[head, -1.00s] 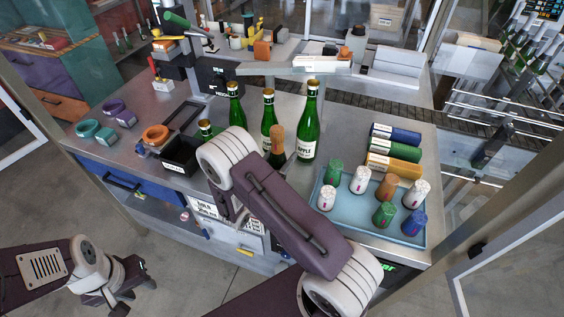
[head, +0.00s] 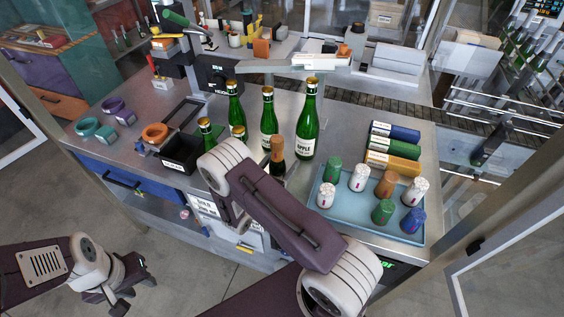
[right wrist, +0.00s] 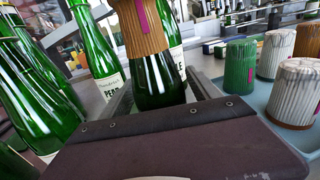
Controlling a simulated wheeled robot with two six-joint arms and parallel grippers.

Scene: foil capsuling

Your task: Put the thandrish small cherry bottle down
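A dark green bottle with a copper foil capsule (head: 277,150) stands upright in my right gripper, at the front of the bottle group. In the right wrist view its dark shoulder (right wrist: 160,82) is between the two fingers (right wrist: 163,95), and the capsule carries a magenta stripe. Its label and base are hidden, so I cannot read its name or see whether it touches the table. My right gripper's fingers are mostly hidden behind my arm in the head view. My left gripper (head: 121,290) hangs low at the left, away from the table; its opening is unclear.
Several green bottles stand close behind and left, including an apple bottle (head: 307,125) and a pear bottle (right wrist: 100,60). A blue tray (head: 340,222) with several capsules is at the right. A black bin (head: 180,165) is at the left. Foil rolls (head: 392,150) lie behind the tray.

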